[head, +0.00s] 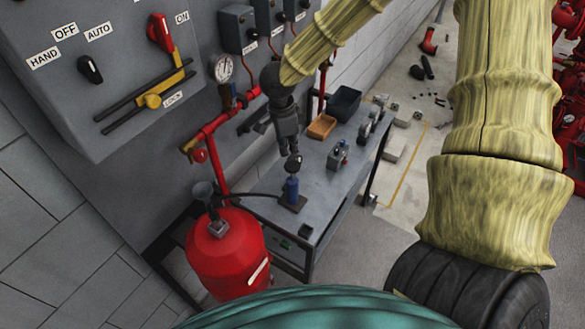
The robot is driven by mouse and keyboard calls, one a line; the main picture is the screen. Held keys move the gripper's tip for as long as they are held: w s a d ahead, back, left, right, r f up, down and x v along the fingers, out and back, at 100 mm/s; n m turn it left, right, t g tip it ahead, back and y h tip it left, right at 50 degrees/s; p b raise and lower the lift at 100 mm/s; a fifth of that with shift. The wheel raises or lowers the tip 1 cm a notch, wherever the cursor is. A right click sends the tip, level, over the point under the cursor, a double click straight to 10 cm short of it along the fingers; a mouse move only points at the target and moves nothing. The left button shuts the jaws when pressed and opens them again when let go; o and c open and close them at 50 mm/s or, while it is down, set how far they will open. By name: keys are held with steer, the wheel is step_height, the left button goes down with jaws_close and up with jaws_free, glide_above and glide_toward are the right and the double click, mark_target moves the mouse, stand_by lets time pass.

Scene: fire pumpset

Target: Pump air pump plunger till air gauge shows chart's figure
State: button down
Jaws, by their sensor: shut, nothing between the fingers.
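The air pump (291,190) is a small blue cylinder on a dark square base, standing upright near the front of the grey workbench. Its plunger has a dark knob (294,163) on top. My gripper (291,150) points down with its fingers shut and empty, right at the knob's top. I cannot tell whether they touch. A white round gauge (222,68) sits on the red pipe by the wall; its reading is too small to make out. I cannot tell whether it is the air gauge. I cannot make out a chart.
A red tank (226,258) stands left of the workbench (318,205), with a dark hose running towards the pump. A grey control panel (95,75) fills the upper left. The bench also holds an orange tray (322,126), a dark bin (344,103) and small fittings.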

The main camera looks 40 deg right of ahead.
mark_target(291, 165)
step_height(291, 165, down, 4)
steer(key=b, duration=0.3)
steer(key=shift+w+d+r, duration=0.15)
steer(key=shift+d+f+b, duration=0.1)
steer(key=shift+f+b, duration=0.9)
steer(key=shift+b, duration=0.35)
